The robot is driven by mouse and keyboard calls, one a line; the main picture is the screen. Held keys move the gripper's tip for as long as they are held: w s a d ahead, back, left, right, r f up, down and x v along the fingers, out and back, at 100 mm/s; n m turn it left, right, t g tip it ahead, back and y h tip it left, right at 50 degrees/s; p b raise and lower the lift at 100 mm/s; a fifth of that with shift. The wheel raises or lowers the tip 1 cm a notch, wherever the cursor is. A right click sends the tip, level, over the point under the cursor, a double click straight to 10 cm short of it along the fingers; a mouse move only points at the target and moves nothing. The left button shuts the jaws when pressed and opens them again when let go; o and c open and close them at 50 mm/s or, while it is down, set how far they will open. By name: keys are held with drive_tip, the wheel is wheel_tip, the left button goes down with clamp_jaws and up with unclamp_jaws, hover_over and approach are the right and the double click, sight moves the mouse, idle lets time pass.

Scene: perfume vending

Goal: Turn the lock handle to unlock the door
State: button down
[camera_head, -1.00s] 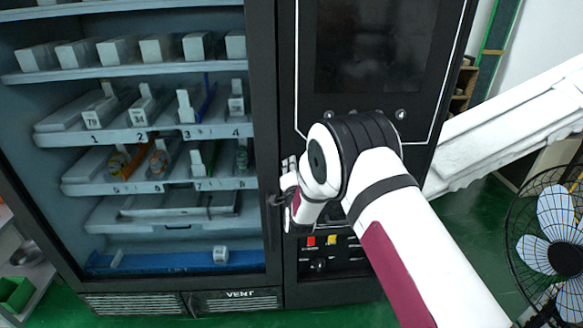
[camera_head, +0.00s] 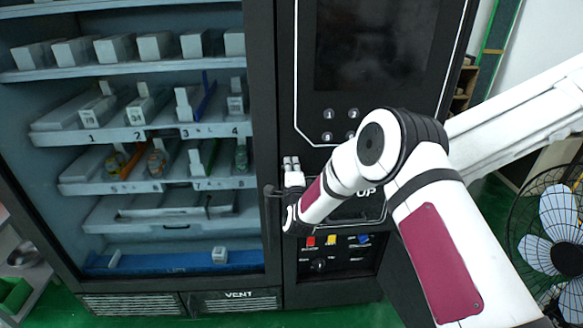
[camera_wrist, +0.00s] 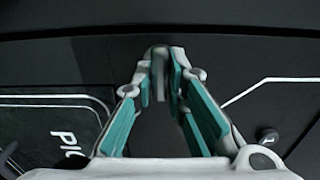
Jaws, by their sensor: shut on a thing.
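The vending machine's glass door (camera_head: 165,215) is shut, with a dark frame along its right edge. The small dark lock handle (camera_head: 270,190) sits on that edge, at the height of the lower shelves. My gripper (camera_head: 281,190) is at the handle, coming from the right, with part of it hidden by my wrist. In the wrist view, my gripper's teal-padded fingers (camera_wrist: 161,75) close around a grey upright piece of the handle (camera_wrist: 158,58). The handle's exact angle is hard to read.
Right of the door are a dark screen (camera_head: 372,45), round buttons (camera_head: 328,114) and a lower panel with coloured switches (camera_head: 331,240). Numbered shelves (camera_head: 150,187) hold goods behind the glass. A fan (camera_head: 556,235) stands at the right on the green floor.

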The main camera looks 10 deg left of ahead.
idle(0.3)
drive_tip(key=c, duration=1.7)
unclamp_jaws()
drive_tip(key=shift+o, duration=0.2)
drive_tip(key=v, duration=1.2)
